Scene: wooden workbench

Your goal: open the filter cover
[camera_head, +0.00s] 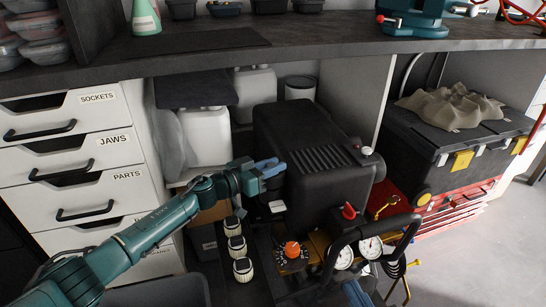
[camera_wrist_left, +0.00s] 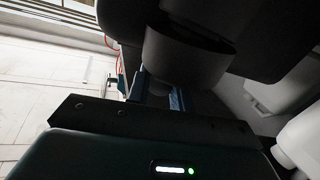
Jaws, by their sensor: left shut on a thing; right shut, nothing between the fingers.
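In the left wrist view, the filter cover (camera_wrist_left: 190,50) seems to be the dark round cap against the black machine body. My left gripper (camera_wrist_left: 155,90) has its blue fingers shut on the lower part of this cap. In the head view, my left gripper (camera_head: 270,168) reaches the left side of the black ribbed machine (camera_head: 310,140). The cover looks in place on the machine.
White drawers (camera_head: 75,150) stand left. A black toolbox (camera_head: 450,140) stands right.

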